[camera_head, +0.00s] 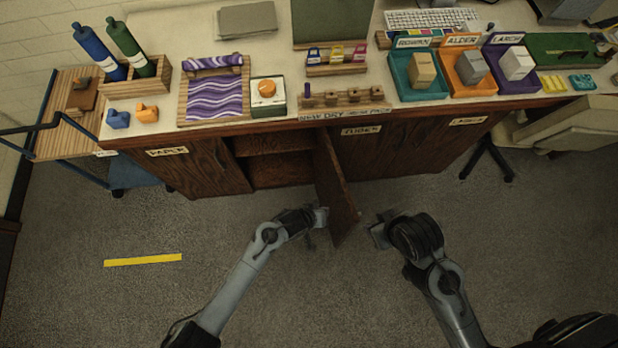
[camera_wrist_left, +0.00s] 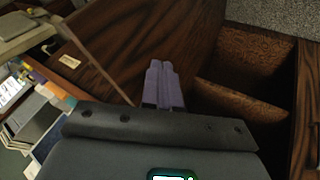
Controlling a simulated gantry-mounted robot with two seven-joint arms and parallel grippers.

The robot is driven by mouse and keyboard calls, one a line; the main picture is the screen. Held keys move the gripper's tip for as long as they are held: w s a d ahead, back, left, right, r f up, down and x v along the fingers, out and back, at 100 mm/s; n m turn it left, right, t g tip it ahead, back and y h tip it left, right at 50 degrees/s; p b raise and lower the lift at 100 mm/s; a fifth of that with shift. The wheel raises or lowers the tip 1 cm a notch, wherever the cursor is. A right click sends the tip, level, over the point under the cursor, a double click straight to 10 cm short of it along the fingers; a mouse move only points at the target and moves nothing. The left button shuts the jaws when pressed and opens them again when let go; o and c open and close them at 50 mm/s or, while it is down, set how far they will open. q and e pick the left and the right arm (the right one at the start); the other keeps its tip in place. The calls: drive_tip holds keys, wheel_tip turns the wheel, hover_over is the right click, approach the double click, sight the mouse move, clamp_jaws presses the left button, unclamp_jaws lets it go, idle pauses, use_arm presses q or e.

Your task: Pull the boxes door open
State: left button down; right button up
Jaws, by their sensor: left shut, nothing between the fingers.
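A dark wooden cabinet door (camera_head: 335,190) under the counter stands swung out into the room, hinged at the right side of its opening. The open compartment (camera_head: 280,168) behind it shows a shelf; the shelf also shows in the left wrist view (camera_wrist_left: 236,92). I cannot read a label on this door. My left gripper (camera_head: 322,216) is shut and empty beside the door's inner, left face, near its free edge. In the left wrist view its pale fingers (camera_wrist_left: 162,85) are together in front of the wood. My right gripper (camera_head: 378,232) is right of the door, apart from it; its jaw opening is unclear.
The counter holds bottles (camera_head: 93,50), a purple marbled tray (camera_head: 215,97) and coloured trays (camera_head: 420,92). A wooden cart (camera_head: 70,125) stands left. The carpet with a yellow strip (camera_head: 143,260) is clear.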

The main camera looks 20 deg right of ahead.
use_arm(q)
drive_tip(key=s+a+f+p+v, duration=0.1)
drive_tip(key=p+v, duration=0.2)
drive_tip(key=v, duration=0.8)
drive_tip(key=s+a+n, duration=0.2)
drive_tip(key=s+n, duration=0.1)
drive_tip(key=s, duration=0.5)
drive_tip(key=a+r+t+y, duration=0.1)
drive_tip(key=a+r+y, duration=0.2)
drive_tip(key=a+r, duration=0.75)
drive_tip(key=a+r+y, duration=0.4)
drive_tip(key=a+r, duration=0.2)
drive_tip(key=a, duration=0.9)
wheel_tip(320, 180, up, 15)
drive_tip(key=p, duration=1.5)
drive_tip(key=shift+m, duration=0.3)
use_arm(e)
wheel_tip(320, 180, up, 19)
drive_tip(key=shift+a+f, duration=0.2)
drive_tip(key=shift+a, duration=0.25)
